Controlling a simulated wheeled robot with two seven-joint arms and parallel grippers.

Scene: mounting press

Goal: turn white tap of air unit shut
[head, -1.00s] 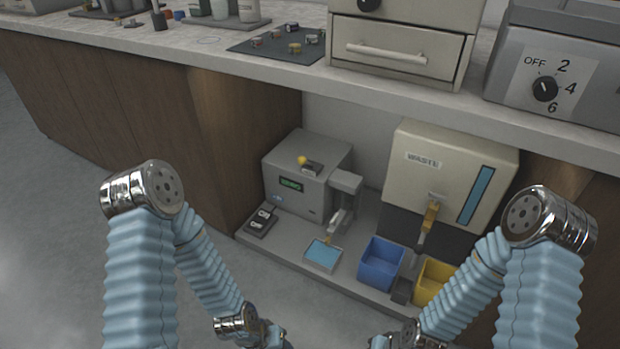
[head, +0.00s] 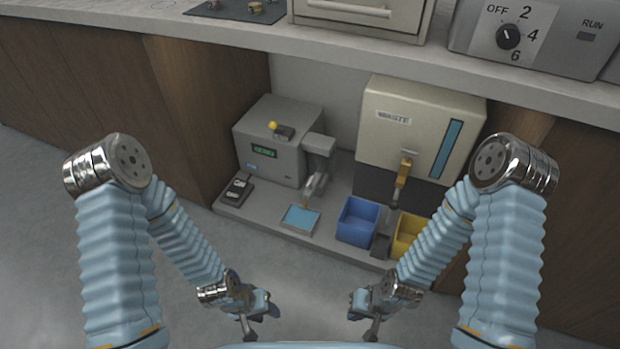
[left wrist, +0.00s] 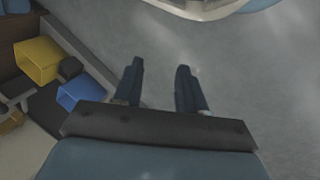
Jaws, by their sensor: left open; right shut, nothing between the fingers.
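I cannot make out a white tap or a unit marked as an air unit in either view. My left gripper (head: 249,328) hangs low at the bottom of the head view, over the floor and in front of the low shelf. In the left wrist view my left gripper (left wrist: 159,88) is open, with nothing between its two dark fingers. My right gripper (head: 372,330) is at the bottom of the head view, right of the left one. It is shut and empty. Both are well apart from the units.
Under the counter (head: 330,50) stand a grey unit (head: 270,140) with a yellow knob and a cream waste tank (head: 420,125) with a brass tap (head: 403,175). Blue bin (head: 358,222), yellow bin (head: 408,236) and blue tray (head: 300,219) sit before them. Floor (head: 120,230) is clear at left.

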